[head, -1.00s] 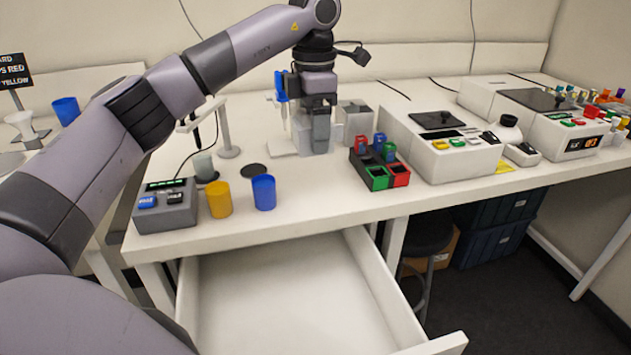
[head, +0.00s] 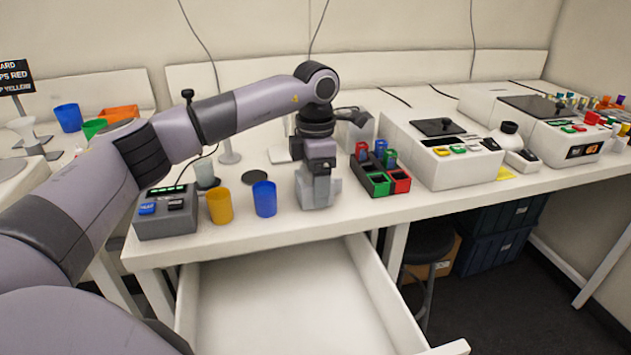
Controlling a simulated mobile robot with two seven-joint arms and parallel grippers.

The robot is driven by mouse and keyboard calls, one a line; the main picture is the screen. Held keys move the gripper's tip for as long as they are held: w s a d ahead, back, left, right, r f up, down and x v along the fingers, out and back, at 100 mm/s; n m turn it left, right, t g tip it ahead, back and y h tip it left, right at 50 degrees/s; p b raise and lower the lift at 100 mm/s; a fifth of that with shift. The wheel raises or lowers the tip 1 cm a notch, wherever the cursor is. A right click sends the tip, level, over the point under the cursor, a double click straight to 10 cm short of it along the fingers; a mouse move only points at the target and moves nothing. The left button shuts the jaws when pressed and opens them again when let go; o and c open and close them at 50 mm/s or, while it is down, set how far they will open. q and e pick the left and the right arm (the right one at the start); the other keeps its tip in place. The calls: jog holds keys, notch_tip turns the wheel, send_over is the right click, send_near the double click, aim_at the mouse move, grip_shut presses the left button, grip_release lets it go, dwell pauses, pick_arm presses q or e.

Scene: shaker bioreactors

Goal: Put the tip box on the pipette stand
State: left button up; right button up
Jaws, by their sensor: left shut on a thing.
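My left gripper (head: 318,172) points down over the front part of the bench, between the blue cup and the coloured rack. It is shut on a pale grey block, which looks like the tip box (head: 318,194); the fingers hide part of it. Whether the box touches the bench is hard to tell. The pipette stand is mostly hidden behind my left arm; a corner of its white base (head: 279,155) shows left of the gripper. My right gripper is not in view.
A blue cup (head: 264,199) and a yellow cup (head: 220,206) stand left of the gripper, by a grey control box (head: 165,212). A rack with red and green compartments (head: 379,180) is close on the right. A grey block (head: 356,133) stands behind. An open drawer (head: 290,300) juts out below.

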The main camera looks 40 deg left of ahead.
pick_arm(q)
jog(key=o, duration=1.1)
jog(key=shift+f, duration=0.1)
jog(key=shift+c, duration=0.2)
notch_tip(320, 180, up, 12)
